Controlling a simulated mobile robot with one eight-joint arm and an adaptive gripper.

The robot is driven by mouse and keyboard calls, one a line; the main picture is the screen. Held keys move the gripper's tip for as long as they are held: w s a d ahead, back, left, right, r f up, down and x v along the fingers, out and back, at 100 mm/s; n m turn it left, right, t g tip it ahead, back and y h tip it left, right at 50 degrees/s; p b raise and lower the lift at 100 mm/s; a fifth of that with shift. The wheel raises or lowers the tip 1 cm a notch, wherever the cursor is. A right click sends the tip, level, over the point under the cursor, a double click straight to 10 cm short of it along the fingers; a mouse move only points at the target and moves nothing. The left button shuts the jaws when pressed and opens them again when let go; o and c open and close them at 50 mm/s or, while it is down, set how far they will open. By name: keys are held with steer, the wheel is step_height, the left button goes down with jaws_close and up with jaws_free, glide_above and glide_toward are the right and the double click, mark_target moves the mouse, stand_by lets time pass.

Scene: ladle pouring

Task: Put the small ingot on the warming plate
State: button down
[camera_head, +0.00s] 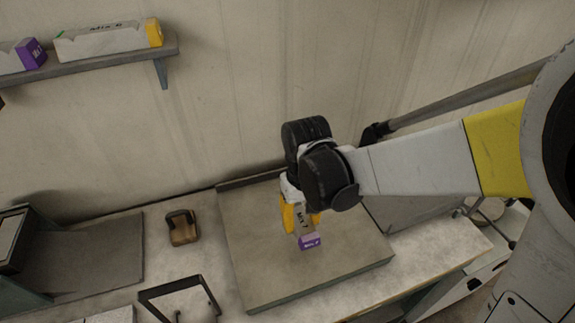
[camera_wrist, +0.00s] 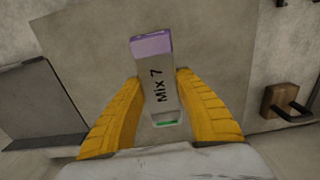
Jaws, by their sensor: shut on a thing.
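My gripper (camera_head: 302,216) is shut on a small grey ingot (camera_head: 309,241) with a purple end. In the wrist view the ingot (camera_wrist: 157,88) reads "Mix 7", with its purple end pointing away from the gripper and a green mark at its near end. The yellow fingers (camera_wrist: 157,80) stand on both of its sides. The ingot is over a wide, flat grey plate (camera_head: 337,268), which also shows in the wrist view (camera_wrist: 95,32). Whether the ingot touches the plate is unclear. I take this slab as the warming plate; no label shows on it.
A wall shelf (camera_head: 100,66) at upper left holds a long yellow-ended bar (camera_head: 105,41) and a purple-ended one (camera_head: 22,56). A small brown block with a handle (camera_head: 183,228) stands left of the plate. A dark frame (camera_head: 181,289) is at the front.

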mark_target(294, 210)
steer(key=w+f, duration=0.1)
steer(key=w+a+f, duration=0.1)
steer(key=shift+w+a+b, duration=0.2)
steer(key=shift+w+b, duration=0.1)
steer(key=shift+b, duration=0.05)
step_height(294, 210, down, 4)
steer(key=shift+b, duration=0.95)
steer(key=shift+r, duration=0.1)
steer(key=c, duration=1)
jaws_free()
steer(key=shift+o, duration=0.2)
